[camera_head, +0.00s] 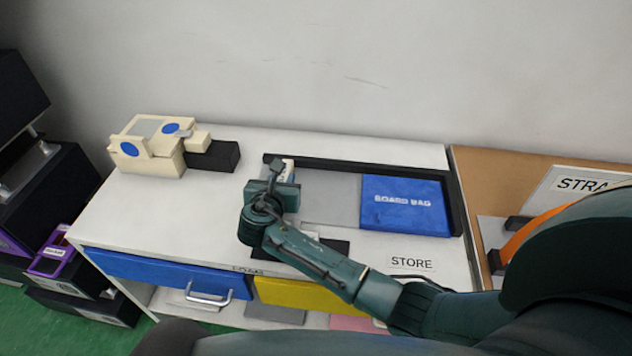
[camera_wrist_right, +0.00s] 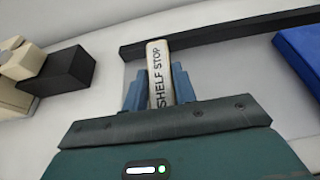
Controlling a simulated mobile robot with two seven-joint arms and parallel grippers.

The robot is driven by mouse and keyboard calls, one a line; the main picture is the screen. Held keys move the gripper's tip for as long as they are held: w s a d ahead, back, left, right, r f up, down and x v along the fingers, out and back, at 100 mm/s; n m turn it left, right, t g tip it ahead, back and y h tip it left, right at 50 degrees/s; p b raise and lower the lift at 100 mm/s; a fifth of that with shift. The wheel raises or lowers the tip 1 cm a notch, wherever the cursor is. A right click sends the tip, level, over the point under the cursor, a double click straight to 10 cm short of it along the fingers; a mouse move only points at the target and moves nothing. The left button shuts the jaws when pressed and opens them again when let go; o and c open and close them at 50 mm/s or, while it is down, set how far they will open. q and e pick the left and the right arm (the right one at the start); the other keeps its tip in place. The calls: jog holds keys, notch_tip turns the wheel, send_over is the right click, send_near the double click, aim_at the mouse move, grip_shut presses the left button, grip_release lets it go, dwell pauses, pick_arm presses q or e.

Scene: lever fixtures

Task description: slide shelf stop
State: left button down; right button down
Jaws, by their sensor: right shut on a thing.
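The shelf stop is a cream block (camera_wrist_right: 158,75) lettered "SHELF STOP", upright in the right wrist view between the blue fingers of my right gripper (camera_wrist_right: 160,88). In the head view a small cream part of the shelf stop (camera_head: 288,166) shows beside my right gripper (camera_head: 279,172), at the left end of the black-framed tray (camera_head: 355,167). My right gripper is shut on the shelf stop. Its lower part is hidden by the gripper. My left gripper is not in view.
A blue board bag (camera_head: 405,205) lies in the tray's right part, with bare grey floor left of it. A cream device (camera_head: 150,145) and black block (camera_head: 213,156) stand left. A blue drawer (camera_head: 165,275) and a "STORE" label (camera_head: 411,263) are at the front.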

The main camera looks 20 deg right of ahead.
jog(key=a, duration=0.1)
jog(key=w+a, duration=0.1)
jog(key=w+a+b, duration=0.1)
jog(key=a, duration=0.1)
jog(key=shift+w, duration=0.25)
jog(key=shift+w+a, duration=0.25)
jog(key=shift+a, duration=0.2)
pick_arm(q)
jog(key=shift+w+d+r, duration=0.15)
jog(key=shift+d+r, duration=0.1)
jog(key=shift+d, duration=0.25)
pick_arm(e)
jog(key=shift+r, duration=0.15)
jog(key=c, duration=1.5)
grip_release()
jog(key=shift+a, duration=0.1)
jog(key=o, duration=0.3)
jog(key=shift+w, duration=0.1)
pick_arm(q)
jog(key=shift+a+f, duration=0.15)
pick_arm(e)
jog(key=shift+o, duration=0.4)
